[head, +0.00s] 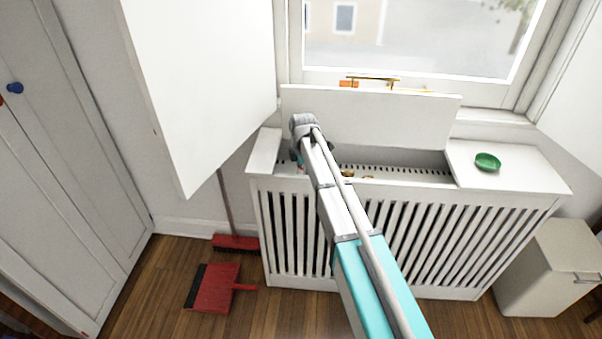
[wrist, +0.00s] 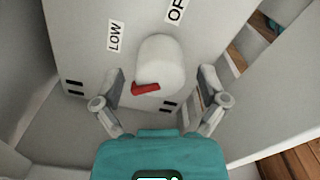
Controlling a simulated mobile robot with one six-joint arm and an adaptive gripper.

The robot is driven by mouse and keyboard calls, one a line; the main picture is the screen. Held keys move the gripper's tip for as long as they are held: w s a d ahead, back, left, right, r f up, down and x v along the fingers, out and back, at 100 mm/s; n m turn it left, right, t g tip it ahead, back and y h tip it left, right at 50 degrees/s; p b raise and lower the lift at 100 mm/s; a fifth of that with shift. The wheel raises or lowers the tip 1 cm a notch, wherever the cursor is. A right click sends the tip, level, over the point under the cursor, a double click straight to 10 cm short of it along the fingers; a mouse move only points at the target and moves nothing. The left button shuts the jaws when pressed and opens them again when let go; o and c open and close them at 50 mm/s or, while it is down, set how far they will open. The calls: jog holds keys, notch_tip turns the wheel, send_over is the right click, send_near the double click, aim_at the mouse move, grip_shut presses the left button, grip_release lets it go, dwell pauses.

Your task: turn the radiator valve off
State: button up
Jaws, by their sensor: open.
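The radiator valve (wrist: 163,62) is a round white knob with a red pointer (wrist: 147,89) on its near side, on a pale panel in the wrist view. A "LOW" label (wrist: 115,36) is up and left of the knob. Another label, starting "OF" (wrist: 176,10), is cut off at the top edge. The pointer lies at neither label. My gripper (wrist: 163,76) is open, with one finger on each side of the knob; I cannot tell whether either touches it. In the head view my arm reaches into the cover's opening and hides the valve.
The white slatted radiator cover (head: 400,235) has its top flap (head: 380,120) raised against the window. A green bowl (head: 487,162) sits on its right top. A white cabinet door (head: 200,80) hangs close left of my arm. A red dustpan (head: 214,289) lies on the floor.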

jog(key=shift+c, duration=0.3)
jog(key=c, duration=1.1)
jog(key=shift+a, duration=0.2)
jog(key=shift+d, duration=0.1)
